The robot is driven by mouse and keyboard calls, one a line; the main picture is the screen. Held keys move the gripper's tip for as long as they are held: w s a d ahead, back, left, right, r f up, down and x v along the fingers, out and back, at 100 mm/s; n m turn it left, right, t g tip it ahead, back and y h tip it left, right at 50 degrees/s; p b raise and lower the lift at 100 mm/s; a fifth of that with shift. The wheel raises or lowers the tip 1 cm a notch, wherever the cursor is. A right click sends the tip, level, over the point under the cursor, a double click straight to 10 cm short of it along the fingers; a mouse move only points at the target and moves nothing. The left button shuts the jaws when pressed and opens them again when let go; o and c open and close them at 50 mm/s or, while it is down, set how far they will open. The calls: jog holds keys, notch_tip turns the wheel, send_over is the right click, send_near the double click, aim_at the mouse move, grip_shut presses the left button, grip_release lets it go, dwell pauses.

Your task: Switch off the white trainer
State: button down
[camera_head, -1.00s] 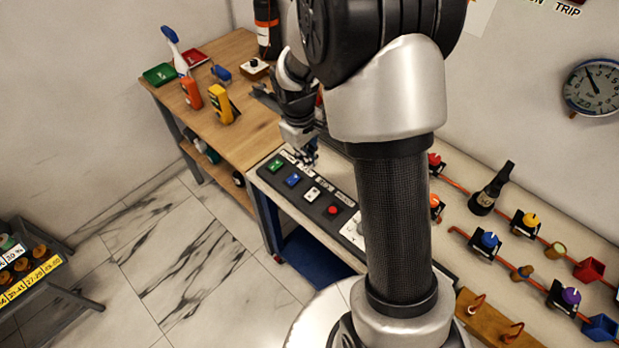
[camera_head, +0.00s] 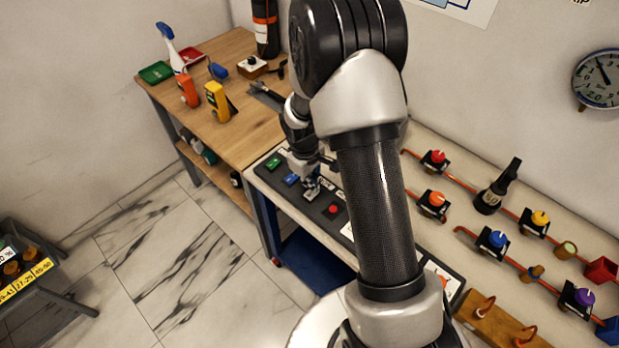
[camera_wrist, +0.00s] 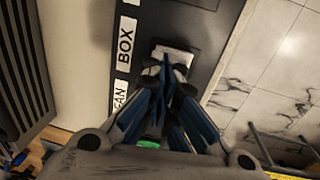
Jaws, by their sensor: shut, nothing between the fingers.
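The dark switch panel (camera_head: 294,207) lies along the front of the pale bench. Its white switch (camera_wrist: 176,52) shows in the wrist view beside a label reading "BOX" (camera_wrist: 126,43). In the wrist view the shut, empty fingers (camera_wrist: 167,72) point down at the near edge of the white switch. I cannot tell whether they touch it or which way it is tilted.
A green switch (camera_head: 273,162) and a blue switch (camera_head: 291,179) lie to the left on the panel, a red button (camera_head: 333,209) to the right. Valves and pipes (camera_head: 490,240) fill the bench at right. A wooden table (camera_head: 210,130) with tools adjoins at left.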

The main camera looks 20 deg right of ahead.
jog(key=shift+f, duration=0.1)
jog(key=shift+d+f, duration=0.15)
jog(key=shift+f, duration=0.25)
jog(key=shift+s, duration=0.1)
jog(key=shift+s+a+r, duration=0.15)
jog(key=shift+s+a, duration=0.05)
jog(key=shift+a, duration=0.55)
jog(key=shift+r, duration=0.1)
jog(key=shift+r, duration=0.2)
notch_tip(320, 180, up, 13)
jog(key=a+p, duration=0.1)
jog(key=p, duration=0.4)
jog(key=shift+s+a+r, duration=0.2)
jog(key=shift+s+a, duration=0.1)
